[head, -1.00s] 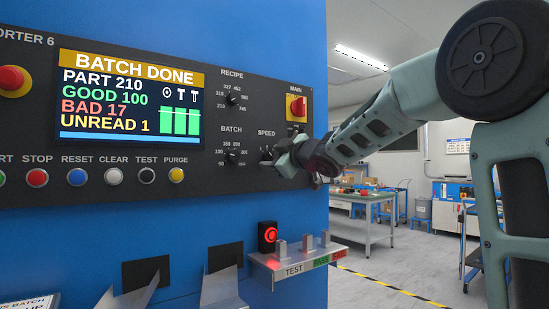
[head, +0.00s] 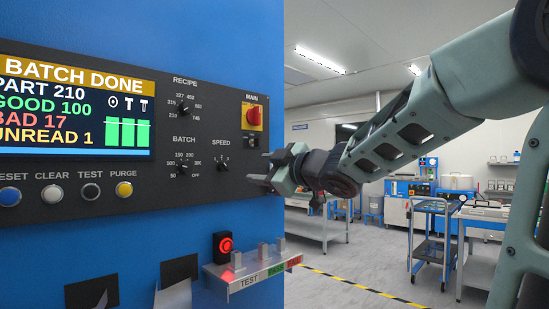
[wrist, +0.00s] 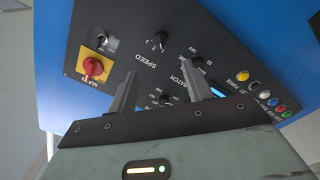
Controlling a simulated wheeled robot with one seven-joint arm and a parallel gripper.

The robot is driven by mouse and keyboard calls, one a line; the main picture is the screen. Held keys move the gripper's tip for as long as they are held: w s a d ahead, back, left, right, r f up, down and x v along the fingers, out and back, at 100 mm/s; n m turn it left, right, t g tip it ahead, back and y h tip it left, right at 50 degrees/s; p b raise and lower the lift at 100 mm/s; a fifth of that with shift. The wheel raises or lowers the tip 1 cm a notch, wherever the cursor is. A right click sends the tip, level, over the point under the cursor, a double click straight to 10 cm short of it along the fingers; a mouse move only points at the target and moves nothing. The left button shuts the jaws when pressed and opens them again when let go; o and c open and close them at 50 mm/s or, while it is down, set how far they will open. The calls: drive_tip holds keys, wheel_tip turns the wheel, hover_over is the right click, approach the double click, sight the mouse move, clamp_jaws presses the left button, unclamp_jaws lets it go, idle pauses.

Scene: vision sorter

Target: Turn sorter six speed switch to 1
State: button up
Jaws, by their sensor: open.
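The speed switch (head: 222,163) is a small black knob under the SPEED label, on the dark panel of sorter 6. Its pointer setting is too small to read surely. It also shows upside down in the wrist view (wrist: 158,41), ahead of my fingertips and clear of them. My gripper (head: 266,169) is open and empty, in front of the panel's right edge, to the right of the speed switch and apart from it. In the wrist view its two fingers (wrist: 160,72) are spread apart toward the panel.
The batch knob (head: 183,167) and recipe knob (head: 184,106) sit left of and above the speed switch. The red main switch (head: 254,115) is above right. A small test shelf (head: 250,268) juts out below. Open floor lies to the right, with carts (head: 433,240).

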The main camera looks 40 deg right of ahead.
drive_tip(key=shift+s+d+p, duration=0.1)
drive_tip(key=shift+s+p, duration=1.55)
drive_tip(key=shift+p, duration=1.85)
drive_tip(key=s+a+f+m+g+y, duration=0.1)
drive_tip(key=s+a+f+m+g, duration=0.15)
drive_tip(key=a+f+g, duration=1.1)
drive_tip(key=s+a+f+g, duration=0.2)
drive_tip(key=s+a+f, duration=0.3)
drive_tip(key=s+a, duration=0.3)
drive_tip(key=s+a+f+g+h, duration=0.1)
drive_tip(key=s+a+f+g, duration=0.1)
drive_tip(key=s+a+f, duration=0.4)
drive_tip(key=s+a+p, duration=0.1)
drive_tip(key=s+a, duration=0.1)
drive_tip(key=s, duration=0.3)
drive_tip(key=shift+s+f, duration=0.15)
drive_tip(key=shift+s, duration=0.2)
drive_tip(key=shift+n+g, duration=0.25)
